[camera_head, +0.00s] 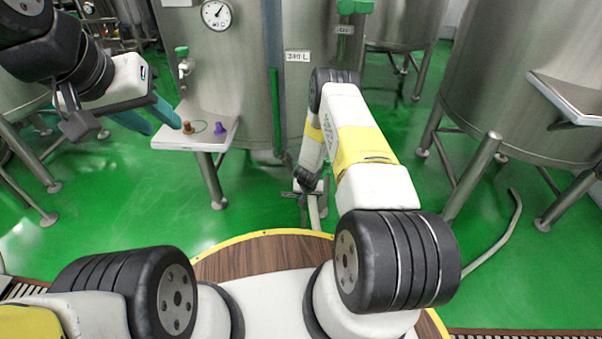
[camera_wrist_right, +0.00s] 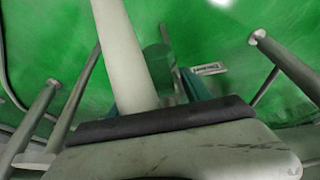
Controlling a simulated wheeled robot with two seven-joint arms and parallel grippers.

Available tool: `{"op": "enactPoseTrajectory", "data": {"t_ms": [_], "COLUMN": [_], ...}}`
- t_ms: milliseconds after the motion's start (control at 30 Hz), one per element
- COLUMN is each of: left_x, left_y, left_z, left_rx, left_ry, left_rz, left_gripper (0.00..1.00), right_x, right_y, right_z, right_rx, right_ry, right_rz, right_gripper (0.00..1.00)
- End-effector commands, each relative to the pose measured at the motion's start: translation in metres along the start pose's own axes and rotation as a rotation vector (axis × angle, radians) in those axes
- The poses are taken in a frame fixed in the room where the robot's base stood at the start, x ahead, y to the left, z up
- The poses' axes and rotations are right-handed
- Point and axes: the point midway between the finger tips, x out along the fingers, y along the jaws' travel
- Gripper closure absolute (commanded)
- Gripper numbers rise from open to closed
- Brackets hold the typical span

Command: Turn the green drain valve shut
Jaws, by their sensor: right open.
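In the right wrist view a green cylindrical part (camera_wrist_right: 155,62), which looks like the drain valve's handle, shows just behind a pale pipe (camera_wrist_right: 125,60). Teal fingers of my right gripper (camera_wrist_right: 185,80) are close beside it, open; I cannot tell whether they touch it. In the head view my right forearm reaches down under the middle tank (camera_head: 240,90), and the valve and right fingers are not clearly visible there. My left gripper (camera_head: 151,116), with teal fingers apart, hangs at the upper left by a small shelf, empty.
The small shelf (camera_head: 165,142) holds a brown piece (camera_head: 188,127) and a purple piece (camera_head: 215,131). A green-handled tap (camera_head: 182,52) and a gauge (camera_head: 216,14) are on the tank. Tank legs and a bent floor pipe (camera_head: 497,238) stand around; green floor lies open between them.

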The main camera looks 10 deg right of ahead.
Motion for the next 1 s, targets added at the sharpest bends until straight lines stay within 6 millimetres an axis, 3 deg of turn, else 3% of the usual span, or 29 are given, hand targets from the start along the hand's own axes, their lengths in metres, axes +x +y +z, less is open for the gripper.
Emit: {"op": "enactPoseTrajectory", "data": {"t_ms": [367,633,1000], "left_x": [0.0000,0.0000,0.0000], "left_y": [0.0000,0.0000,0.0000], "left_z": [0.0000,0.0000,0.0000], "left_rx": [0.000,0.000,0.000], "left_ry": [0.000,0.000,0.000], "left_rz": [0.000,0.000,0.000], "left_gripper": [0.64,0.64,0.64], "right_x": [0.0071,0.0069,0.0067], "right_y": [0.0002,0.0001,0.0000], "right_z": [-0.0003,-0.0003,-0.0003], "right_rx": [0.000,0.000,0.000], "right_ry": [0.001,0.000,0.000], "right_rz": [0.000,0.000,-0.001], "right_gripper": [0.46,0.99,1.00]}}
